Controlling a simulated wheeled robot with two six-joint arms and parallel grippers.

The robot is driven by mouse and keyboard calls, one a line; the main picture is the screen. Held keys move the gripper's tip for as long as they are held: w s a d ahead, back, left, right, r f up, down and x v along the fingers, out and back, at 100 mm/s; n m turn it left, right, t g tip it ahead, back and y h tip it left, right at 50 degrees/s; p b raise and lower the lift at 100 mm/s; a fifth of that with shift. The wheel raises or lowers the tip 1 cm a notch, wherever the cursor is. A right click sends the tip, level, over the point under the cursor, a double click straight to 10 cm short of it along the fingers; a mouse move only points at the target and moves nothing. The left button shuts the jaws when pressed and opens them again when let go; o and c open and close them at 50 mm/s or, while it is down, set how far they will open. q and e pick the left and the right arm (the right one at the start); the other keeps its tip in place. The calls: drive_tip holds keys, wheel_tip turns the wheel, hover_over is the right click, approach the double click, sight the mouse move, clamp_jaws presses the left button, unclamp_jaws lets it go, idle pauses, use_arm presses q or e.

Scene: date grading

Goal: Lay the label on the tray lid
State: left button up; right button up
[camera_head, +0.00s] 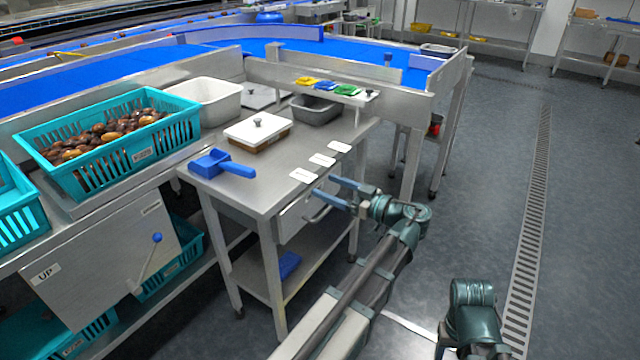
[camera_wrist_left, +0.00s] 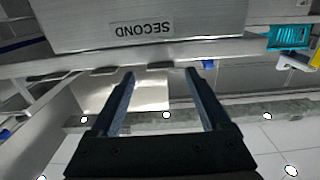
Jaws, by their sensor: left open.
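Three white labels lie flat in a row near the right edge of the steel table (camera_head: 268,190): the near label (camera_head: 304,176), the middle label (camera_head: 322,160) and the far label (camera_head: 339,147). My left gripper (camera_head: 322,185) is open and empty, beside the table's right edge near the near label. It also shows in the left wrist view (camera_wrist_left: 160,72), with nothing between its fingers. My right gripper is not in view.
A blue scoop (camera_head: 222,164) lies at the table's left. Behind are a white bin (camera_head: 207,100), a grey pan (camera_head: 316,108) and a ledge with coloured items (camera_head: 338,92). A teal crate of dates (camera_head: 120,138) stands left. A drawer handle (camera_head: 318,215) sticks out below the gripper.

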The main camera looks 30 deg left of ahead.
use_arm(q)
drive_tip(key=d, duration=1)
drive_tip(key=shift+s+f, duration=0.3)
drive_tip(key=shift+s, duration=0.05)
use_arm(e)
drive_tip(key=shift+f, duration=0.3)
